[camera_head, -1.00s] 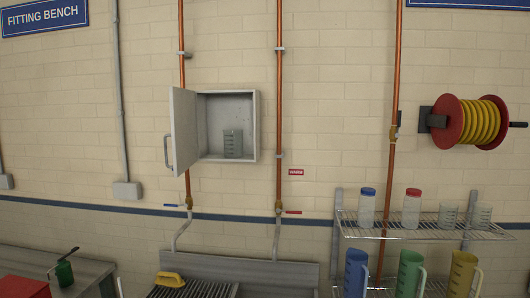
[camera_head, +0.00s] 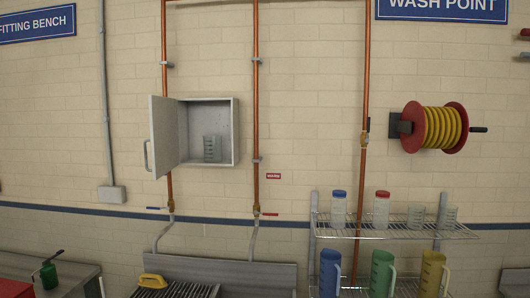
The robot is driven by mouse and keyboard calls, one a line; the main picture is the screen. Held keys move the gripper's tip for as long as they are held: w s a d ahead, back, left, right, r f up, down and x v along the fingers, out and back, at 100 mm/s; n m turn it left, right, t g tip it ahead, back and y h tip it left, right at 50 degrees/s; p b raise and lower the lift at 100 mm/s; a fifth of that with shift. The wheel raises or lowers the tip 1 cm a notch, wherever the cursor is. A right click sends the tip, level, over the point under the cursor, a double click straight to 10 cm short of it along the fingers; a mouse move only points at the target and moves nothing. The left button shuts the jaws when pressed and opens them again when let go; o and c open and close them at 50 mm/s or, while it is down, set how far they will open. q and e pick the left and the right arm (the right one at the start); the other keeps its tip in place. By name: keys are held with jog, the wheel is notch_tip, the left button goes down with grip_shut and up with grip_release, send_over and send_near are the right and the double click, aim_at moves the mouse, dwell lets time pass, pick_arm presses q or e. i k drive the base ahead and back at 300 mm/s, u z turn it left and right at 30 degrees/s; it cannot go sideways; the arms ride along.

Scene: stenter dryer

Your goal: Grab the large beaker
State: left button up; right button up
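A clear graduated beaker (camera_head: 212,149) stands upright inside an open wall cabinet (camera_head: 235,130), at the right part of its floor. Two more clear beakers stand on the upper wire shelf at the right, one left (camera_head: 416,217) and one right (camera_head: 447,217). The cabinet beaker looks a little taller in the picture, but I cannot tell for sure which is largest. Neither of my grippers shows in this view.
The cabinet door (camera_head: 163,138) hangs open to the left. Copper pipes (camera_head: 255,80) run beside the cabinet. The wire rack (camera_head: 345,231) also holds a blue-capped bottle (camera_head: 338,209), a red-capped bottle (camera_head: 381,209) and coloured jugs (camera_head: 382,273) below. A hose reel (camera_head: 437,128) is on the wall.

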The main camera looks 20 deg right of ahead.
aim_at(213, 145)
jog(key=z, duration=0.1)
jog(key=i, duration=1.2)
